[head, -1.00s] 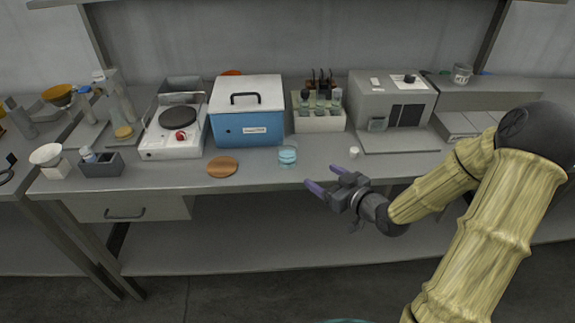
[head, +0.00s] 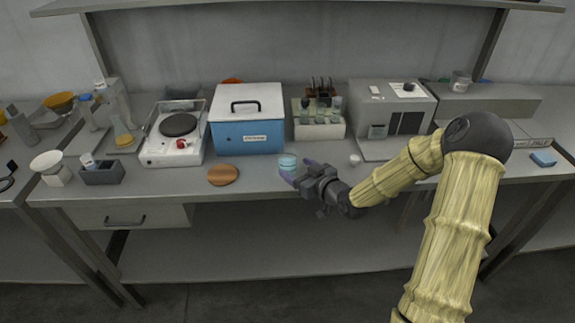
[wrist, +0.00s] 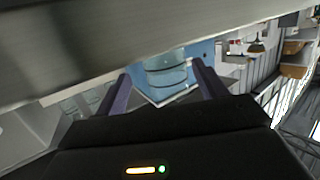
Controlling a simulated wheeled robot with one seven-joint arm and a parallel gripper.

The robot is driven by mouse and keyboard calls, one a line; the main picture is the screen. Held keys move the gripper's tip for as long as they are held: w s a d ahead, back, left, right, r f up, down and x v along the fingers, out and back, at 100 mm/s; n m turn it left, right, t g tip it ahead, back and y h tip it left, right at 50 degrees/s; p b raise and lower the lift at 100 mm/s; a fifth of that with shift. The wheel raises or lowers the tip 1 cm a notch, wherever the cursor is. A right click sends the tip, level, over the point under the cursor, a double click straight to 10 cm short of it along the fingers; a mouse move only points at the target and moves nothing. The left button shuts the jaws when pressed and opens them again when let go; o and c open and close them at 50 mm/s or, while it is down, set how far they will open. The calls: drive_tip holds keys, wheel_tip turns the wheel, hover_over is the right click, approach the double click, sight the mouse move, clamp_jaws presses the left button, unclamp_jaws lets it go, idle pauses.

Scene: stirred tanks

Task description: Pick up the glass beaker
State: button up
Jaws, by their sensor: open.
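The glass beaker (head: 287,161) is small and clear with light blue contents, and stands upright near the front edge of the grey bench. My gripper (head: 297,170) is open, just right of and in front of the beaker, with its purple fingers pointing toward it. In the wrist view the beaker (wrist: 167,75) appears between the two open fingers (wrist: 161,75), ahead of the palm. The fingers do not hold it, and I cannot tell whether one touches it.
A round wooden coaster (head: 222,175) lies left of the beaker. A blue box with a white lid (head: 247,132) and a rack of bottles (head: 319,128) stand behind. A small white cup (head: 355,160) is to the right. The bench's front edge (head: 260,187) runs close by.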

sight(284, 163)
drive_tip(key=shift+w+a+f, duration=0.1)
drive_tip(key=shift+w+a, duration=0.25)
drive_tip(key=shift+w, duration=0.15)
drive_tip(key=shift+a+x, duration=0.25)
drive_tip(key=shift+x, duration=2.3)
drive_tip(key=shift+s, duration=0.15)
drive_tip(key=c, duration=1.1)
wheel_tip(284, 163, up, 10)
drive_tip(key=shift+p, duration=0.45)
